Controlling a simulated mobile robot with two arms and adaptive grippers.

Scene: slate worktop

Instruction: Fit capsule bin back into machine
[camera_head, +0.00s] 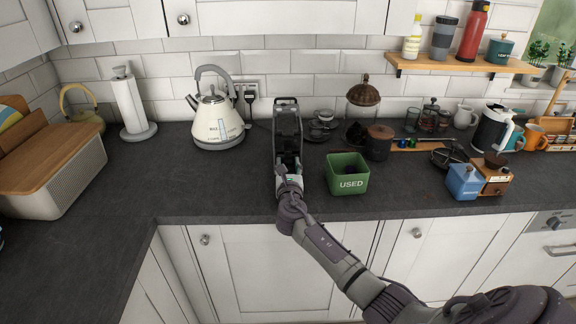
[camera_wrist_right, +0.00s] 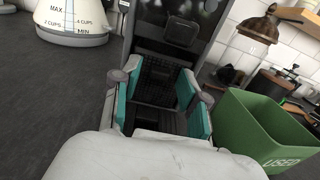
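The dark, tall coffee machine (camera_head: 287,122) stands on the worktop, its narrow front facing me. It also shows behind the fingers in the wrist view (camera_wrist_right: 172,30). My right gripper (camera_head: 288,165) is at its lower front. In the wrist view, the teal-padded fingers of this gripper (camera_wrist_right: 160,100) stand well apart. A dark, box-like part with a ridged back lies between them; I cannot separate the capsule bin from the machine there, or tell whether the pads press on it. My left gripper is not in view.
A green bin marked USED (camera_head: 348,181) stands close on the right. A cream kettle (camera_head: 217,120) is on the left. A dark round canister (camera_head: 379,143) and a glass dome (camera_head: 362,100) stand behind to the right. The worktop on the front left is clear.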

